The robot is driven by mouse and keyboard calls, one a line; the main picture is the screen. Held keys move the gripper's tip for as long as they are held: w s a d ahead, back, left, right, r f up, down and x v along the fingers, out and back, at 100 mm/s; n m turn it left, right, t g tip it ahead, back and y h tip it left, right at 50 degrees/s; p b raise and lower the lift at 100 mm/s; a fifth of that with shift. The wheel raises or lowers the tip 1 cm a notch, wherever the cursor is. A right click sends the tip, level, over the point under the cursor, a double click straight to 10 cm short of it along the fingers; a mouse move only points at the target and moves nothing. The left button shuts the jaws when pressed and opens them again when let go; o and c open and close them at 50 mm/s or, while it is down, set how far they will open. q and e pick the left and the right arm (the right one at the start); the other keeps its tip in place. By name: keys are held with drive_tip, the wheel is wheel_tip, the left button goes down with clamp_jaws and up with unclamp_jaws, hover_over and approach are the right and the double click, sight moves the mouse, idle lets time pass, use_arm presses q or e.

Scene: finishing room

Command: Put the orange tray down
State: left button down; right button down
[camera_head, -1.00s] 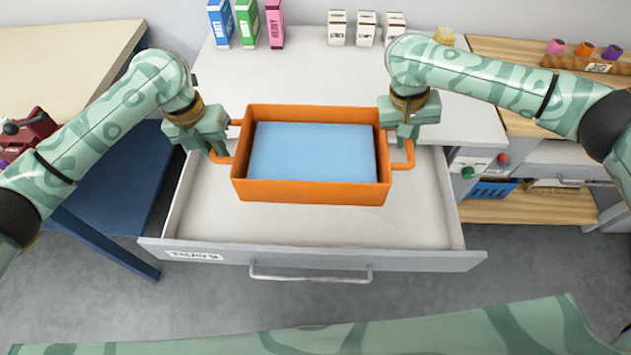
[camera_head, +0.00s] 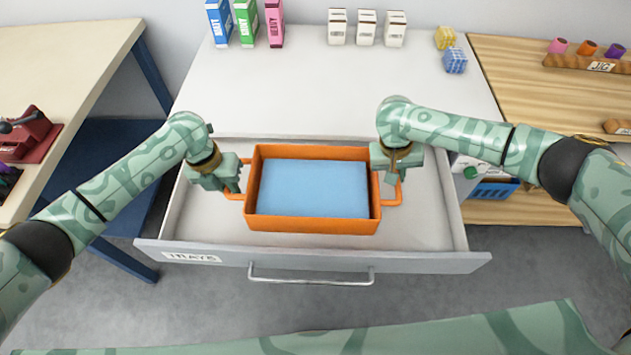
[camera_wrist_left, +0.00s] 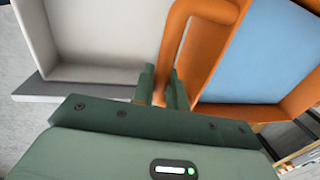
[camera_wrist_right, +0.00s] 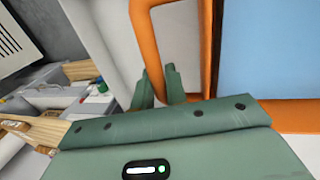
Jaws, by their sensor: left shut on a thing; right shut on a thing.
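The orange tray (camera_head: 310,224) has a light blue bottom and a loop handle on each side. In the head view it is inside the open drawer (camera_head: 435,215), level, near the drawer's middle. I cannot tell whether its underside touches the drawer floor. My left gripper (camera_head: 234,192) is shut on the left handle, which also shows between the fingers in the left wrist view (camera_wrist_left: 178,50). My right gripper (camera_head: 388,183) is shut on the right handle; the handle (camera_wrist_right: 145,35) shows in the right wrist view, its gripped part partly hidden by the fingers.
The drawer front has a label and a bar handle (camera_head: 312,279). A blue-legged table (camera_head: 75,60) stands at left.

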use_arm(q)
drive_tip(key=shift+a+f, duration=0.1)
drive_tip(key=shift+f, duration=0.25)
use_arm(e)
drive_tip(key=shift+d+f, duration=0.1)
drive_tip(key=shift+f, duration=0.25)
